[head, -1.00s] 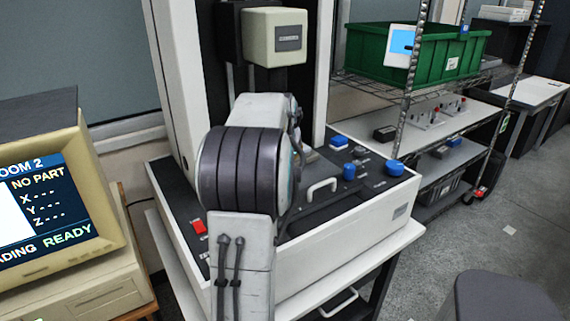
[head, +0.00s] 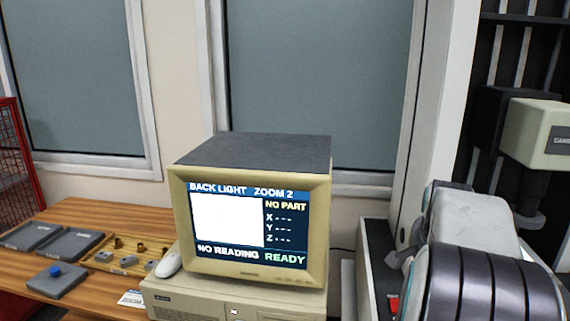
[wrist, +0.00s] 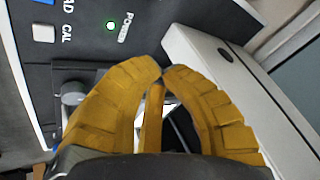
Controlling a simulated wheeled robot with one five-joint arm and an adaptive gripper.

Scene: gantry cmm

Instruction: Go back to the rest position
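My gripper (wrist: 163,72) shows in the wrist view with its yellow ribbed fingers drawn together and their tips meeting. I see nothing held at the tips. It is over or close to a dark control panel (wrist: 98,62) with a green-lit power lamp (wrist: 112,25) and a white button marked CAL (wrist: 43,33). A grey rounded part (wrist: 74,94) lies just left of the fingers. In the head view my arm is folded at the right edge, and the gripper cannot be made out there.
A beige monitor (head: 320,230) reads NO PART, NO READING and READY. It stands on a beige computer case (head: 190,305). The machine's camera head (head: 535,135) is at right.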

